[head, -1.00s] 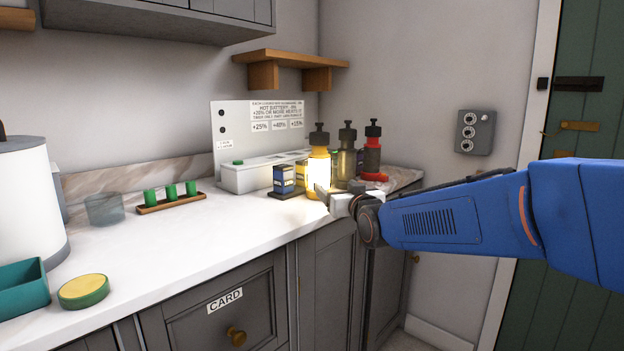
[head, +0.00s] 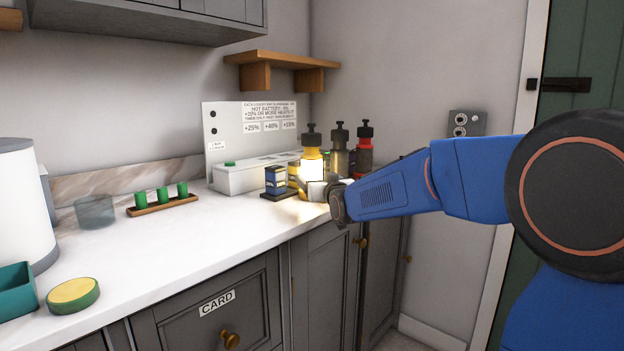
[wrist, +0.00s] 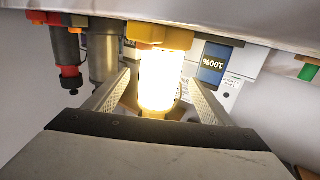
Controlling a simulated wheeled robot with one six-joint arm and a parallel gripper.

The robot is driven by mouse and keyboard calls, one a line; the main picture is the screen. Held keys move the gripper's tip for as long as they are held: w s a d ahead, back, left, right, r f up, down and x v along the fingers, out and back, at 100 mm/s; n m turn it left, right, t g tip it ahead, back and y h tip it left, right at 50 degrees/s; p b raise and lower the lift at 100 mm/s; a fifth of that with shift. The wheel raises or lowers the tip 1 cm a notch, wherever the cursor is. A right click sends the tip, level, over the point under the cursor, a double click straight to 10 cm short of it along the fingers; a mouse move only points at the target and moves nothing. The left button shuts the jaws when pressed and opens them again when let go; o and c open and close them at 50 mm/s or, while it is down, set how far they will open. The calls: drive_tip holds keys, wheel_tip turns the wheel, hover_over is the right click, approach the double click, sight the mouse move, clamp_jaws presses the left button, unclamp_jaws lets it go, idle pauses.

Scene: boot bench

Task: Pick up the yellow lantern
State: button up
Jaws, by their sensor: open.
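The yellow lantern (head: 312,160) stands lit on the counter near the far corner, with a dark top and a glowing body. In the wrist view the lantern (wrist: 157,78) is upside down in the picture and lies between the two fingers. My gripper (wrist: 155,92) is open, with one finger on each side of the glowing body and visible gaps. In the head view my gripper (head: 318,191) is at the lantern's near side and hides its lower part.
A grey lantern (head: 339,152) and a red lantern (head: 365,150) stand just right of it. A blue battery box (head: 276,181) is close on the left. A white charger box (head: 240,178) with a sign panel (head: 250,130) is behind.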

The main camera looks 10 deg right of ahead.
sight(312, 174)
drive_tip(key=w, duration=0.5)
drive_tip(key=shift+a, duration=0.2)
drive_tip(key=shift+s, duration=0.1)
drive_tip(key=c, duration=1.5)
drive_tip(key=shift+c, duration=0.5)
drive_tip(key=shift+r, duration=0.1)
